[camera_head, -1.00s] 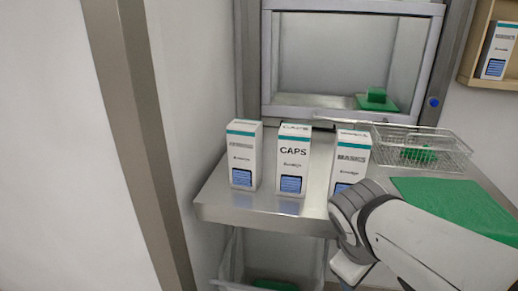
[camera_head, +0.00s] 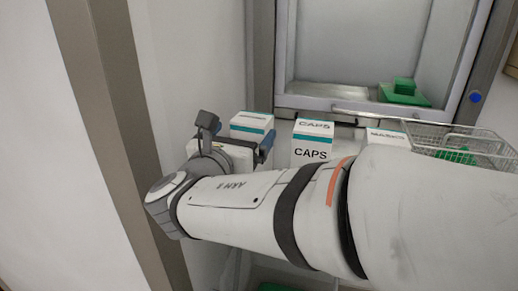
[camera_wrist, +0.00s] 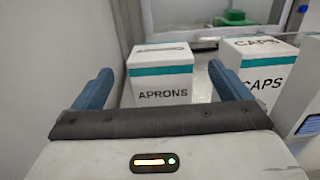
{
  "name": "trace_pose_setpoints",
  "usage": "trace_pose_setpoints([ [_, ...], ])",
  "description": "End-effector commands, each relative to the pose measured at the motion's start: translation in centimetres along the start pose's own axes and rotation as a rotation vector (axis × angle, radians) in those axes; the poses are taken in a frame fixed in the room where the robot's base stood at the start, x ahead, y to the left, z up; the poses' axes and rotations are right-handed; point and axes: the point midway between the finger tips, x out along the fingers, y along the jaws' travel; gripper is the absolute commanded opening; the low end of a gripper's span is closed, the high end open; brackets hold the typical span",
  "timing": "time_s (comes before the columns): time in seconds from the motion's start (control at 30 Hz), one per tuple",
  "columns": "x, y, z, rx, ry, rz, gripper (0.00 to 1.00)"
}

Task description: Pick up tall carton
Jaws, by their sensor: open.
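Three white cartons with teal bands stand in a row on the steel shelf. The left one (camera_head: 252,124) reads APRONS in the wrist view (camera_wrist: 161,80). The CAPS carton (camera_head: 312,140) is in the middle, and also at the right of the wrist view (camera_wrist: 258,70). The right carton (camera_head: 390,138) is mostly hidden by my arm. I cannot tell which is tallest. My gripper (camera_head: 237,135) is open and empty, in front of the APRONS carton. In the wrist view my gripper (camera_wrist: 160,72) has its blue fingers spread to either side of that carton, with gaps showing.
A wire basket (camera_head: 465,147) with a green item stands to the right. Behind the cartons is a framed pass-through hatch (camera_head: 385,40) with a green block (camera_head: 404,90) inside. A wall and metal post (camera_head: 110,120) stand close on the left. My arm hides most of the shelf.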

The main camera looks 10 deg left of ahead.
Motion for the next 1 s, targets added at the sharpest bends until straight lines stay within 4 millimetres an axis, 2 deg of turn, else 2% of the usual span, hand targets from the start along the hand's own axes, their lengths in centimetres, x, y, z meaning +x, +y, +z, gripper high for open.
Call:
trace_pose_setpoints([
  [0.3,4.9,-0.4,0.0,-0.001,0.004,-0.021,0.96],
  [0.43,6.5,-0.5,-0.1,0.001,0.004,-0.022,0.96],
  [0.73,6.9,-0.5,-0.2,0.003,0.003,-0.021,0.96],
  [1.0,6.9,-0.6,-0.2,0.003,0.003,-0.022,0.74],
])
